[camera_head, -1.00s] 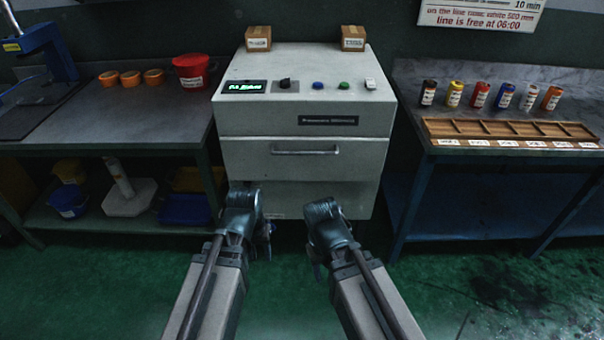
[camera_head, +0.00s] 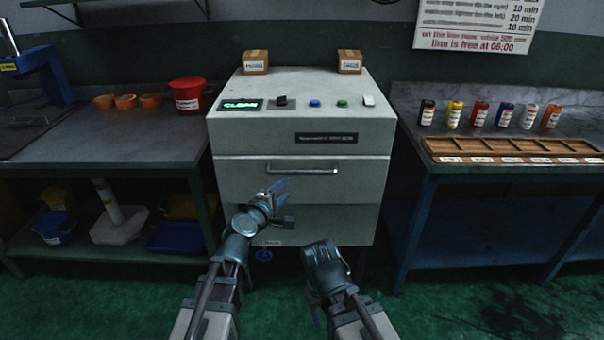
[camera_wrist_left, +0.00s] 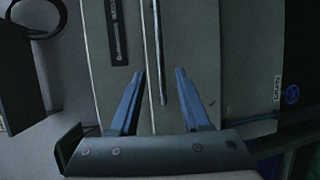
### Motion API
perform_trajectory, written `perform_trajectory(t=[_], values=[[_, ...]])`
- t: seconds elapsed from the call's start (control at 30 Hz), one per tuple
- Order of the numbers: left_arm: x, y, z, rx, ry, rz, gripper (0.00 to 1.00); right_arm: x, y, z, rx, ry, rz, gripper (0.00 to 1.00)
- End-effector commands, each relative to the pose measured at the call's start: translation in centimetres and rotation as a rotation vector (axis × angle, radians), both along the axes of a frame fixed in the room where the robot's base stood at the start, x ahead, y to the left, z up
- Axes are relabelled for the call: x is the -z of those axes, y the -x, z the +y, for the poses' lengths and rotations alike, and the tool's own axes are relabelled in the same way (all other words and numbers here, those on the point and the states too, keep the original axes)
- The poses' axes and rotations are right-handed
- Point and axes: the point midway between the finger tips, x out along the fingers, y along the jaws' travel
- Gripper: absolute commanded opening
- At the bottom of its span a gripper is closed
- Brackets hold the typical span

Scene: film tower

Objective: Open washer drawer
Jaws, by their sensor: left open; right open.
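The washer (camera_head: 300,138) is a pale grey cabinet with a lit green display. Its drawer (camera_head: 235,180) sits flush in the front, closed, with a horizontal bar handle (camera_head: 302,171). My left gripper (camera_head: 281,187) is open and empty, just below and in front of the handle's left part. In the left wrist view, the handle (camera_wrist_left: 159,45) runs lengthwise between the two blue fingers (camera_wrist_left: 160,80), ahead of them; I see no grip on it. My right gripper (camera_head: 315,305) hangs low in front of the washer, pointing down, its fingers mostly hidden.
Two small boxes (camera_head: 255,62) (camera_head: 350,61) stand on the washer's top. The left bench (camera_head: 120,145) carries a red bucket and orange bowls. The right bench (camera_head: 420,150) carries several labelled canisters and a wooden tray (camera_head: 427,144). Green floor lies in front.

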Motion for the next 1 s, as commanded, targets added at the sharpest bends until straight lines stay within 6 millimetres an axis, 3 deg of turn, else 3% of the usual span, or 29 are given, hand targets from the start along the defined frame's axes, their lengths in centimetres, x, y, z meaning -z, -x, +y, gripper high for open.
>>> perform_trajectory(t=[0.23,0.7,1.0], values=[[0.3,-1.3,-0.4,-0.001,0.001,-0.001,0.47,0.3,0.0,0.0,0.0,0.0,0.0,0.5],[2.0,-9.6,-4.0,0.001,-0.001,0.0,0.47,2.1,0.0,0.0,0.0,0.001,0.0,0.5],[2.5,-12.2,-5.1,0.0,-0.001,0.0,0.47,2.5,0.0,0.0,-0.001,0.003,-0.001,0.5]])
